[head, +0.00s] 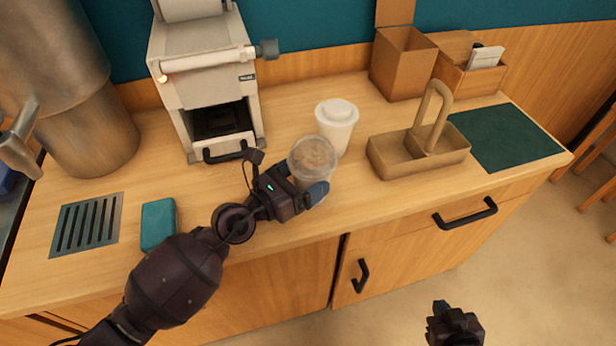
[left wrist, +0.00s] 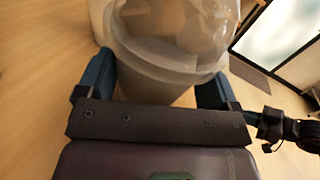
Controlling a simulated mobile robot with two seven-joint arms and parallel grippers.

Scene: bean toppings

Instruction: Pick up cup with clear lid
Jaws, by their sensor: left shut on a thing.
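In the left wrist view the cup (left wrist: 165,50) fills the top middle, between the fingers of my left gripper (left wrist: 155,82). Whether the cup's base touches the counter is hidden. My right gripper (head: 455,325) is at the bottom right, away from the counter; its finger opening does not show clearly.
A cardboard carrier with a handle (head: 395,160) stands right of the cups, beside a dark green mat (head: 504,137). A grey machine (head: 205,85) stands behind left. A teal block (head: 158,223) and a slotted drain plate (head: 86,225) lie at left. The counter's front edge is close.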

